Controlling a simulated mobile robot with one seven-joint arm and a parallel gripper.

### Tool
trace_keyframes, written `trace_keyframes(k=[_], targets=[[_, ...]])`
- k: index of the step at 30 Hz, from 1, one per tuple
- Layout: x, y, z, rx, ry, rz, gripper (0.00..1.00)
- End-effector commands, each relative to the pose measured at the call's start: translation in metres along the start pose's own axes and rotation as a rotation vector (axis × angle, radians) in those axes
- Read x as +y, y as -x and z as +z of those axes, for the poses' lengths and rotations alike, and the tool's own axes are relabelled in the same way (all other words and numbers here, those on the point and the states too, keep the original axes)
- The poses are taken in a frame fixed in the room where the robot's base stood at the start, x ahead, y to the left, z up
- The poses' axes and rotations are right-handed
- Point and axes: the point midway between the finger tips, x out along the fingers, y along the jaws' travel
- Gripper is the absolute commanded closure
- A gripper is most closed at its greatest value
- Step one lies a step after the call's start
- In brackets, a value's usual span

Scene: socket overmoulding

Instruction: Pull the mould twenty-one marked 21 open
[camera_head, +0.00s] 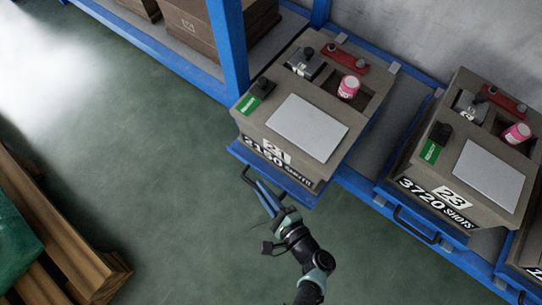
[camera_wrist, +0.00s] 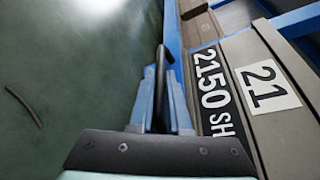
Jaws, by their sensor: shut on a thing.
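Mould twenty-one (camera_head: 305,128) is a grey-brown block with a light plate on top and a label reading 21 and 2150 shots. It sits on a blue tray (camera_head: 292,187) that juts out past the shelf's front edge. The 21 label (camera_wrist: 267,87) also shows in the wrist view. My gripper (camera_head: 262,190) is at the tray's front, its blue fingers (camera_wrist: 160,108) shut on the dark bar handle (camera_wrist: 161,75). The handle (camera_head: 247,174) partly shows in the head view; the fingers hide the rest.
Mould 23 (camera_head: 480,170) stands to the right on its own tray with a dark handle (camera_head: 415,225). A blue post (camera_head: 228,45) rises left of mould twenty-one. A wooden pallet (camera_head: 50,225) stands at the left. The green floor (camera_head: 150,150) between is clear.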

Motion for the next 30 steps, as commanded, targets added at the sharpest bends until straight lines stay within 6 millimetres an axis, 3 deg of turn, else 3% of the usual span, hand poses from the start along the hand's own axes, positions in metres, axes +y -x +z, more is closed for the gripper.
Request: trace_keyframes(k=[1, 21, 30], targets=[[0.010, 0.007, 0.014, -0.005, -0.008, 0.008, 1.00], [0.115, 0.064, 0.153, -0.009, -0.009, 0.008, 1.00], [0.148, 0.081, 0.198, -0.009, -0.007, 0.008, 1.00]])
